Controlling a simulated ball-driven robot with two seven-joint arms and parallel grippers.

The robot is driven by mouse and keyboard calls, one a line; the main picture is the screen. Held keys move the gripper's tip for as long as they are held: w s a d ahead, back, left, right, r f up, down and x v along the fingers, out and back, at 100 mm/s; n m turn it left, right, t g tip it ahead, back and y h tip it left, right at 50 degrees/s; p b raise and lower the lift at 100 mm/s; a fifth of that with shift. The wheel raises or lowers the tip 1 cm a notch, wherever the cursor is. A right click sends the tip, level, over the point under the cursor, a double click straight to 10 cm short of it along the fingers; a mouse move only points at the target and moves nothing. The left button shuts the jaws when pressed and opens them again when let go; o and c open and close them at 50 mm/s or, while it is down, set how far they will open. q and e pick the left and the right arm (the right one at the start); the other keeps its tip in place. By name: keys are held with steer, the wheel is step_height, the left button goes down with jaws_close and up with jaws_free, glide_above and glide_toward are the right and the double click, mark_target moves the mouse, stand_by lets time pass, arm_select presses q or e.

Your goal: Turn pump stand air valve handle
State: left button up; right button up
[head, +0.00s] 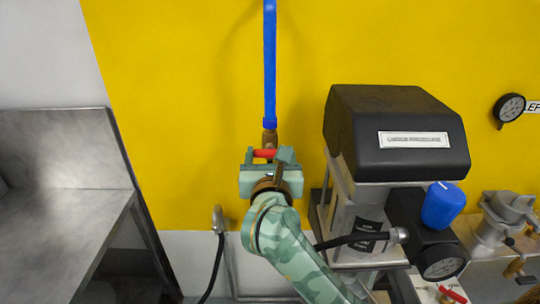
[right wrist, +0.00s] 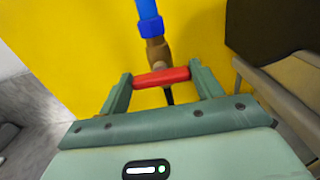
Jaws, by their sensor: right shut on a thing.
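The air valve handle (right wrist: 162,78) is a red bar below a brass valve body (right wrist: 158,50) on a blue hose. In the right wrist view it lies crosswise, slightly tilted, between the two fingers of my right gripper (right wrist: 163,84), which is shut on it. In the head view the red handle (head: 265,154) shows just above my green right gripper (head: 270,156), below the brass fitting (head: 269,137). The gripper hides part of the valve. My left gripper is not in view.
The blue hose (head: 270,65) hangs down the yellow wall. A pump stand with a black cover (head: 395,130), a blue knob (head: 442,205) and a gauge (head: 440,262) stands close on the right. A metal sink counter (head: 70,225) is at left. A black hose (head: 214,265) hangs between.

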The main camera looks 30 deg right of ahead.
steer(key=shift+r+n+p, duration=0.15)
steer(key=shift+n+p, duration=0.35)
steer(key=shift+p, duration=0.2)
steer(key=n+p, duration=1.3)
steer(key=p, duration=0.5)
steer(key=shift+a+n, duration=0.15)
steer(key=shift+n, duration=0.25)
steer(key=shift+f+n+p, duration=0.15)
steer(key=shift+n+p, duration=0.6)
steer(key=shift+n, duration=0.05)
steer(key=shift+f+n+p, duration=0.15)
steer(key=shift+n+p, duration=0.6)
steer(key=shift+n, duration=0.05)
steer(key=o, duration=1)
steer(key=shift+w, duration=0.1)
steer(key=b+v, duration=0.4)
steer(key=v, duration=1.2)
